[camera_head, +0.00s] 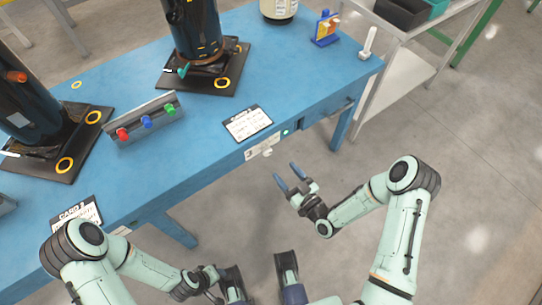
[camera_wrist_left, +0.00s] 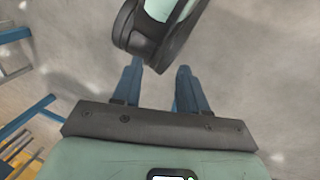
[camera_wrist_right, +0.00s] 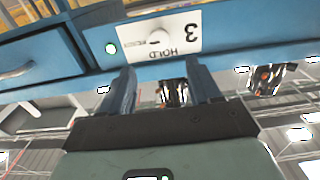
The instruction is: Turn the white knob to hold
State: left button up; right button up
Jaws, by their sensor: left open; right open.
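The white knob (camera_head: 267,152) sits on a white label plate on the front edge of the blue table. In the right wrist view the knob (camera_wrist_right: 158,37) shows with the upside-down word HOLD and a 3 on the plate (camera_wrist_right: 187,30). Which way the knob points is too small to tell. My right gripper (camera_head: 288,177) is open and empty, in front of the table edge and apart from the knob. In the right wrist view its fingers (camera_wrist_right: 160,75) point towards the plate. My left gripper (camera_wrist_left: 157,72) is open and empty, low over the floor, away from the table.
A green light (camera_head: 285,132) and a drawer handle lie along the same table edge. The blue table (camera_head: 205,145) carries dark compressors (camera_head: 195,30), a rack with red, blue and green knobs (camera_head: 146,122), and a card (camera_head: 247,124). A grey cart stands at right. Floor before the table is clear.

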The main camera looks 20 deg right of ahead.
aim_at(269, 153)
pick_arm(q)
jog(key=shift+w+a+f+t+b, duration=0.15)
jog(key=shift+w+a+f+b, duration=0.1)
jog(key=shift+w+f, duration=0.2)
jog(key=shift+w+a+f+t+b, duration=0.2)
jog(key=shift+w+f+b, duration=0.1)
jog(key=shift+w, duration=0.15)
pick_arm(e)
jog(key=x, duration=0.9)
jog(key=shift+f, duration=0.1)
jog(key=c, duration=1)
